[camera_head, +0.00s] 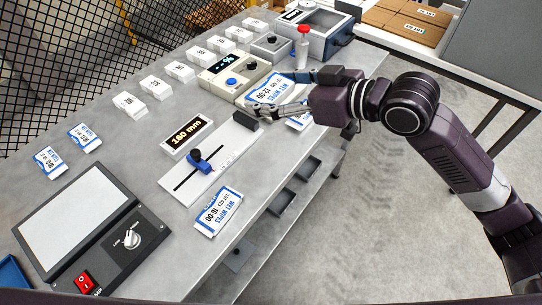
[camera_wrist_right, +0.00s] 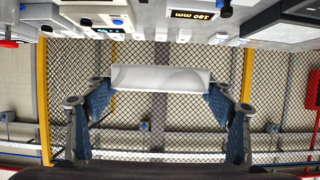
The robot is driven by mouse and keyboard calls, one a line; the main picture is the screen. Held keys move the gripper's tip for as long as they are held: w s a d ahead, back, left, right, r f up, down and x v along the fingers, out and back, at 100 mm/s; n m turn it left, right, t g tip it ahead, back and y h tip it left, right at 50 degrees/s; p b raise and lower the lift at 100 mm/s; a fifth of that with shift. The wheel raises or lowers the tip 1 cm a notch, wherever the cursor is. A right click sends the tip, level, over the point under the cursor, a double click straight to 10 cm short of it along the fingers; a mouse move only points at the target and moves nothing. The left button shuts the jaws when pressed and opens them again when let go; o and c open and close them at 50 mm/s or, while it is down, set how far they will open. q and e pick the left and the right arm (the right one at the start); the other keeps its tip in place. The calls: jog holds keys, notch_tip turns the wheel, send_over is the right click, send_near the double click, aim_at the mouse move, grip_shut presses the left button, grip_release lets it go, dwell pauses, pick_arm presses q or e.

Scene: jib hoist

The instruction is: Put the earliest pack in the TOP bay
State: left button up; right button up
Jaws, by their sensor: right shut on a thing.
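My right gripper (camera_head: 264,106) is shut on a white and blue wet wipes pack (camera_head: 270,86), which seems to read 12:00, above the bench. In the right wrist view a plain pale face of the held pack (camera_wrist_right: 160,77) spans between the two fingers (camera_wrist_right: 160,100). Another pack (camera_head: 299,122) lies below my right wrist, partly hidden, its time unreadable. Two small wet wipes packs or cards (camera_head: 84,137) (camera_head: 49,160) lie at left. I cannot identify the TOP bay. My left gripper is out of view.
A slide gauge with a blue knob (camera_head: 197,160) and a 160 mm display (camera_head: 187,135) stand mid-bench. A device with a blue button (camera_head: 232,82) and a red-topped bottle (camera_head: 303,48) are farther back. White numbered blocks (camera_head: 130,104) line the rear. A switch panel (camera_head: 128,238) is at front left.

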aim_at(273, 158)
notch_tip(273, 158, down, 19)
jog(key=shift+f+p, duration=0.1)
jog(key=shift+p, duration=0.55)
jog(key=shift+f, duration=0.2)
jog(key=shift+f+b, duration=0.3)
jog(key=o, duration=1.2)
jog(key=shift+c, duration=0.2)
jog(key=shift+r, duration=0.1)
